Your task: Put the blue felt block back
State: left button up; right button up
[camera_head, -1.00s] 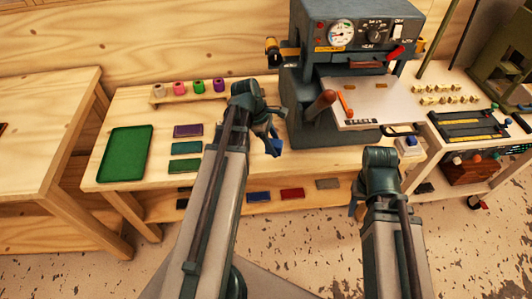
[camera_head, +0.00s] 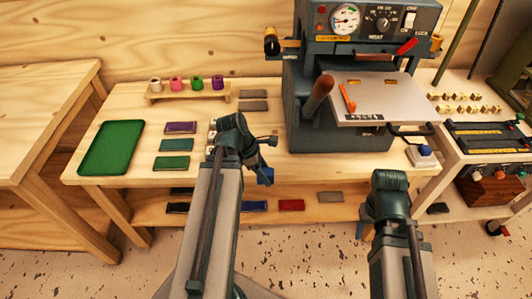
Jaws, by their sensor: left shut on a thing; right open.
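A small blue block (camera_head: 265,176), which looks like the blue felt block, is held at my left gripper (camera_head: 264,164). My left gripper is shut on it, in front of the bench's front edge in the picture and above the lower shelf. The arm partly hides the grip. My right gripper (camera_head: 363,226) is open and low, in front of the bench at the right of centre; its fingers are partly hidden by its own arm.
The lower shelf holds dark, blue (camera_head: 254,206), red (camera_head: 291,205) and grey (camera_head: 330,197) blocks. The bench carries a green tray (camera_head: 112,148), purple (camera_head: 181,127) and green-toned blocks, two grey blocks (camera_head: 253,105), a rack of foil rolls (camera_head: 187,92) and a press (camera_head: 345,80).

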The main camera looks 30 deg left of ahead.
pick_arm(q)
jog(key=b, duration=0.1)
send_over(269, 154)
jog(key=a, duration=0.1)
jog(key=shift+s+a+f, duration=0.2)
jog(key=shift+s+f, duration=0.2)
jog(key=shift+f, duration=0.35)
notch_tip(269, 154, down, 4)
jog(key=b, duration=0.4)
jog(key=shift+r, duration=0.25)
jog(key=shift+f, duration=0.25)
jog(key=o, duration=1.3)
jog(key=shift+r, duration=0.1)
jog(key=shift+r, duration=0.15)
